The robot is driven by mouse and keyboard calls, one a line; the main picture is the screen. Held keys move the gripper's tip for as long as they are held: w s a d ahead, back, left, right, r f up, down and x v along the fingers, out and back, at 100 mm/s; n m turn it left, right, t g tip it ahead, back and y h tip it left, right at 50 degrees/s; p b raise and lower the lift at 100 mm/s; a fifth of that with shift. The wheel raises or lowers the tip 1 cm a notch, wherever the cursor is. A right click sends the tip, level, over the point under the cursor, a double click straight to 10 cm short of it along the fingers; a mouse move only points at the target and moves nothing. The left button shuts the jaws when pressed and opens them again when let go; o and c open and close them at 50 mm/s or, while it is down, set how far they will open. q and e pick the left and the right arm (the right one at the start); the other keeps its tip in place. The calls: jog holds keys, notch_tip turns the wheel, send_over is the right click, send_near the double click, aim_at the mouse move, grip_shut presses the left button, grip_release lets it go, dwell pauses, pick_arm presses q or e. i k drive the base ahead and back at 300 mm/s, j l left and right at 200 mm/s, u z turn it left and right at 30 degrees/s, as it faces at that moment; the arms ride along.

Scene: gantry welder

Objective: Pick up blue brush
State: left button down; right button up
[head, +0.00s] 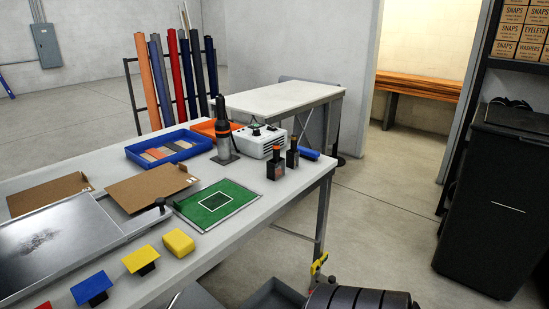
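No thing is plainly recognisable as a blue brush. A blue flat-topped piece with a dark part under it (92,289) is at the near left edge of the white table (250,215), between a red piece and a yellow one. A small blue roll-shaped object (308,153) lies at the table's far right corner, beside two dark bottles. I cannot tell whether either has bristles. Neither of my grippers shows in the head view.
The table holds a metal tray (60,240), cardboard pieces (150,185), a green mat (216,202), a yellow block (178,242), a blue bin (148,160), a hot-air tool (224,135) and a white box (258,142).

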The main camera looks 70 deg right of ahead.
aim_at(301, 152)
jog(key=z, duration=2.35)
jog(key=i+l+u, duration=0.2)
jog(key=i+l, duration=0.55)
